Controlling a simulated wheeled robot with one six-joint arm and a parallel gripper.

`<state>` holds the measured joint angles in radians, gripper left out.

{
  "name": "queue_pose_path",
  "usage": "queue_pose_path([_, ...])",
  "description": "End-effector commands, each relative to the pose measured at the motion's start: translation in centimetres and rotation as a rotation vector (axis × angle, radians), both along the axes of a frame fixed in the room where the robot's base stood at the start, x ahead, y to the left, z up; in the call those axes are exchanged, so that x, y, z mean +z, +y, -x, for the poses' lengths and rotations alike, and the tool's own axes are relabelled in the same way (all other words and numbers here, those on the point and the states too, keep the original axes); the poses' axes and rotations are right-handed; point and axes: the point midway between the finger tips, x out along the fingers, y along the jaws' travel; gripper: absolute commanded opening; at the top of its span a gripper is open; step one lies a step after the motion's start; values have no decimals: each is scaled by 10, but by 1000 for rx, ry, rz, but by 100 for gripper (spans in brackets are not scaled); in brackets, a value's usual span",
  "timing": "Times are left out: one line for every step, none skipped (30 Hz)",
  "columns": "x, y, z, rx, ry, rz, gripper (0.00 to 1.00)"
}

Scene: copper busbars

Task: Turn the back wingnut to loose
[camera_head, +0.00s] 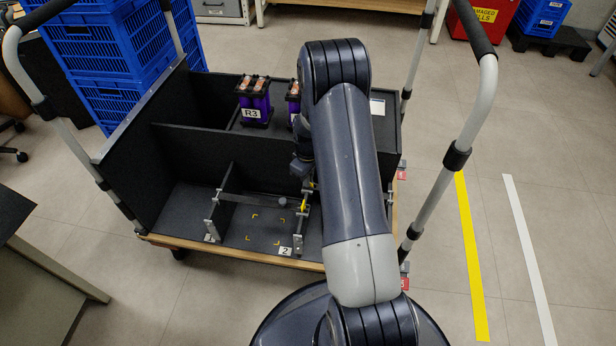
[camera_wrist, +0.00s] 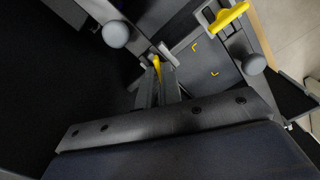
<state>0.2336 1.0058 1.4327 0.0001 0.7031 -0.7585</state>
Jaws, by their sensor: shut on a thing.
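My gripper (camera_wrist: 158,84) is shut on a yellow wingnut, the back wingnut (camera_wrist: 157,66), whose yellow shows between the two grey fingers in the wrist view. A second yellow wingnut (camera_wrist: 228,17) is free and shows whole at the upper right there. In the head view, the front wingnut (camera_head: 303,204) sits on the divider beside the bay with yellow corner marks. A bit of yellow at the back wingnut (camera_head: 312,185) shows next to my arm. My arm hides most of the gripper in the head view.
The black cart has dividers and a bay floor with yellow corner marks (camera_head: 265,228). Grey round knobs (camera_wrist: 116,34) stand near the wingnuts. Purple units, one labelled R3 (camera_head: 254,102), stand in the rear compartment. Upright handles (camera_head: 440,190) flank the cart. Blue crates (camera_head: 105,45) are behind.

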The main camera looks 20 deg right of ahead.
Motion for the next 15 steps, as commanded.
queue_pose_path([0, 0, 1, 43, 1, 0, 0])
queue_pose_path([0, 0, 1, 70, 1, 0, 0])
queue_pose_path([0, 0, 1, 106, 1, 0, 0])
queue_pose_path([0, 0, 1, 131, 1, 0, 0])
queue_pose_path([0, 0, 1, 157, 1, 0, 0])
queue_pose_path([0, 0, 0, 189, 1, 0, 0])
queue_pose_path([0, 0, 0, 213, 1, 0, 0])
queue_pose_path([0, 0, 0, 235, 1, 0, 0])
queue_pose_path([0, 0, 0, 263, 1, 0, 0])
queue_pose_path([0, 0, 0, 283, 1, 0, 0])
queue_pose_path([0, 0, 0, 303, 1, 0, 0])
queue_pose_path([0, 0, 0, 327, 1, 0, 0])
queue_pose_path([0, 0, 0, 343, 1, 0, 0])
queue_pose_path([0, 0, 0, 359, 1, 0, 0])
queue_pose_path([0, 0, 0, 377, 1, 0, 0])
